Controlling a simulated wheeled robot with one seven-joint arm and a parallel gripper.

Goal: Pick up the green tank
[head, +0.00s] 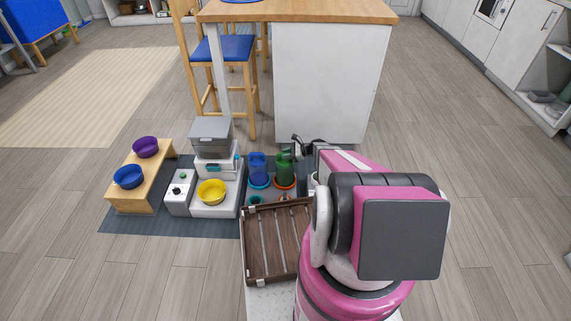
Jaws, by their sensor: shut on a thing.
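The green tank (284,167) is a translucent green container standing upright among the pet supplies in the middle of the head view. An orange-red dish (285,183) shows directly below it; I cannot tell whether the two touch. My gripper (297,149) is at the upper right side of the green tank and is shut on it. My arm hides part of the gripper and the area to its right. A similar blue tank (257,162) stands just left of the green one, above a blue dish (260,180).
A brown slatted wooden crate (247,245) is in front, beside my arm. A white feeder with a yellow bowl (211,192) and a wooden stand with blue and purple bowls (154,195) are left. A white-sided counter (330,90) and chair (222,50) are behind.

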